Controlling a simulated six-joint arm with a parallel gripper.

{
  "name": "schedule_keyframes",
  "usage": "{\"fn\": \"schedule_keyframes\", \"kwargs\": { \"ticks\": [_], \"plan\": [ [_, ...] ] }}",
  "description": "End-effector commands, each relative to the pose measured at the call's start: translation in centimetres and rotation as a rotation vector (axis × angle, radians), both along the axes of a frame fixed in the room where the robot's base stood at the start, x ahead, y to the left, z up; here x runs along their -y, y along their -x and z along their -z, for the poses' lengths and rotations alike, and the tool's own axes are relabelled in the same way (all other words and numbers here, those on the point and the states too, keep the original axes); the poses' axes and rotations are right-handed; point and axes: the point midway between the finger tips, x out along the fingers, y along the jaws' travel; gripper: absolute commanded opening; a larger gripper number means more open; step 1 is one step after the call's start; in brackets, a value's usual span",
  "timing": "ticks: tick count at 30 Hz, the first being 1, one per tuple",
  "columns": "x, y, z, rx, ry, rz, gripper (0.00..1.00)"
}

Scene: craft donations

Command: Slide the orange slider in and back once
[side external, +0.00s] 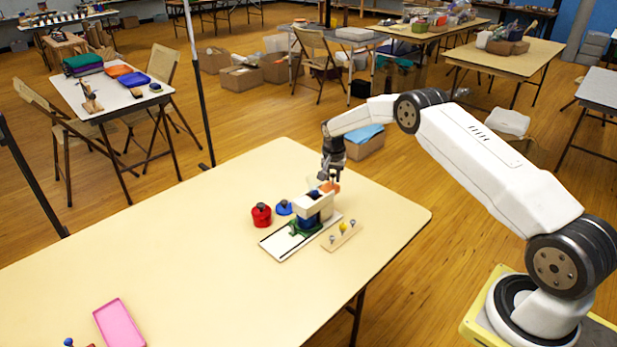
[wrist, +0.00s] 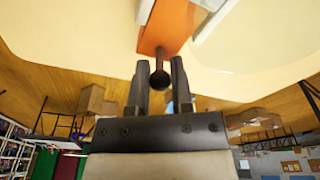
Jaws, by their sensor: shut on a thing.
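The orange slider (wrist: 168,28) fills the upper middle of the wrist view, with a dark round knob (wrist: 159,79) at its near end. My gripper (wrist: 160,72) is shut on that knob, one finger on each side. In the side external view my gripper (side external: 331,177) reaches down to the orange slider (side external: 331,187), which sticks out at the back of a cream housing (side external: 322,204). The housing stands on a white base with a dark slot (side external: 277,246). How far the slider reaches inside the housing is hidden.
A red pot (side external: 261,215) and a blue knobbed piece (side external: 284,208) stand left of the housing. A wooden strip with several knobs (side external: 342,235) lies to its right. A pink tray (side external: 118,325) lies at the front left. Most of the cream table (side external: 190,250) is clear.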

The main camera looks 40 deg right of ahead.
Motion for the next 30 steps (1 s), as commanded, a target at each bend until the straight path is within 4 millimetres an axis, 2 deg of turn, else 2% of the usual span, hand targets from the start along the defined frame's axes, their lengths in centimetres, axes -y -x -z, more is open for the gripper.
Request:
{"fn": "schedule_keyframes", "kwargs": {
  "ticks": [2,3,6,17,30],
  "plan": [
    [0.0,0.0,0.0,-0.002,-0.001,0.0,0.0],
    [0.0,0.0,0.0,-0.002,-0.001,0.0,0.31],
    [0.0,0.0,0.0,-0.002,-0.001,0.0,0.57],
    [0.0,0.0,-0.1,0.0,0.0,0.0,0.57],
    [0.0,0.0,-2.9,0.001,0.0,0.0,0.57]
  ]
}}
